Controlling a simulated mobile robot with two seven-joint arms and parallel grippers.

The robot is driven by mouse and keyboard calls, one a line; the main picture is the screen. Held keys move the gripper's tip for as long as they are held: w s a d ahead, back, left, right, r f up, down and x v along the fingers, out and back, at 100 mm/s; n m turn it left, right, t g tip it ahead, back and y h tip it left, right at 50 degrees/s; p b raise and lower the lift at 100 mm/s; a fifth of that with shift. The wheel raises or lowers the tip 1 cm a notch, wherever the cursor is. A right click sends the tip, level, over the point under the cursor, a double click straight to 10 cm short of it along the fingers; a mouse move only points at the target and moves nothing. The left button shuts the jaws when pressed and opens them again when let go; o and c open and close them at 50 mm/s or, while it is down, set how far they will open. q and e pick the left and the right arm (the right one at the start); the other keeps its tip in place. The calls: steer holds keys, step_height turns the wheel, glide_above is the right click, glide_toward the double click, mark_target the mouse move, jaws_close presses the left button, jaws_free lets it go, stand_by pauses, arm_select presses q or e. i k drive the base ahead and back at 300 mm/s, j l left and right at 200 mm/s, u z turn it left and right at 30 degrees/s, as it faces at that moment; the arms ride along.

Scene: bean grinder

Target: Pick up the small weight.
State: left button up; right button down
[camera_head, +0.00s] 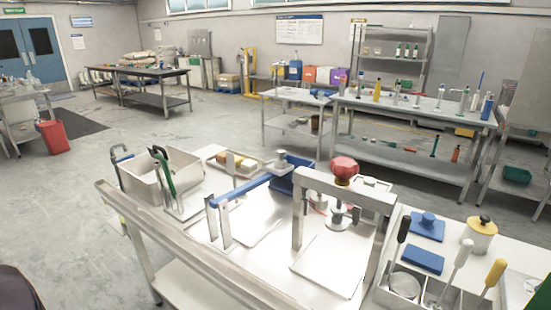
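No object can be surely told as the small weight. A blue square block with a round knob (428,222) lies on the white surface at the right of the near bench. A small grey knobbed piece (281,160) stands at the back of the near bench, beside a blue box (300,178); it is too small to identify. Neither of my grippers is in view.
A metal press frame with a red knob (345,170) stands mid-bench. A steel bin (155,180) is at left, with green and blue handles near it. A flat blue block (423,260), a yellow-lidded canister (481,235) and upright-handled tools (455,265) crowd the right.

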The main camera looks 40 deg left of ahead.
mark_target(280, 164)
steer(key=u, duration=1.2)
